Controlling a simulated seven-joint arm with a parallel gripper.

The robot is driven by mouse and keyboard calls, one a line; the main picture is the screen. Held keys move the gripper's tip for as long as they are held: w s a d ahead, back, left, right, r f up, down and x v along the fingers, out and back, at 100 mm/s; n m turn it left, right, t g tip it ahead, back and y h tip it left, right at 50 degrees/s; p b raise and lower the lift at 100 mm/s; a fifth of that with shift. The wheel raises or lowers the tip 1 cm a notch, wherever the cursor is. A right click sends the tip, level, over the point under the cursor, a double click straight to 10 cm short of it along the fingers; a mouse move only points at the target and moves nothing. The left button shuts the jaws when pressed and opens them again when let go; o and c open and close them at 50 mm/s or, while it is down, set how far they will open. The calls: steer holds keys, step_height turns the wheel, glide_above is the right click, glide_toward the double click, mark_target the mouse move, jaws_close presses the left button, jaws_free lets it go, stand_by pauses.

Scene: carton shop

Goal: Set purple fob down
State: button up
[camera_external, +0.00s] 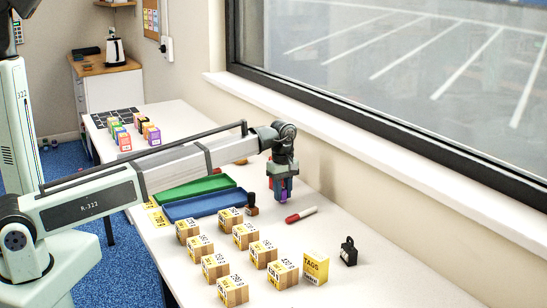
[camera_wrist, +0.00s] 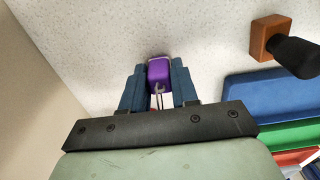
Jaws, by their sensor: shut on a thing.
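The purple fob (camera_wrist: 159,73) is between the two blue fingers of my gripper (camera_wrist: 158,80) in the wrist view, with a small metal ring on its near side. My gripper is shut on it. In the external view my gripper (camera_external: 284,190) points down over the white table, right of the blue tray, and a bit of the purple fob (camera_external: 284,184) shows between the fingers. I cannot tell whether the fob touches the table.
A stamp (camera_external: 251,204) with a dark handle stands left of my gripper. A blue tray (camera_external: 206,205) and a green tray (camera_external: 194,188) lie further left. A red marker (camera_external: 300,215) and several small cartons (camera_external: 283,273) are nearer. A black padlock-like weight (camera_external: 348,251) stands at right.

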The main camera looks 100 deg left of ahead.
steer(key=shift+f, duration=0.1)
steer(key=o, duration=1)
step_height(320, 180, up, 12)
stand_by(0.5)
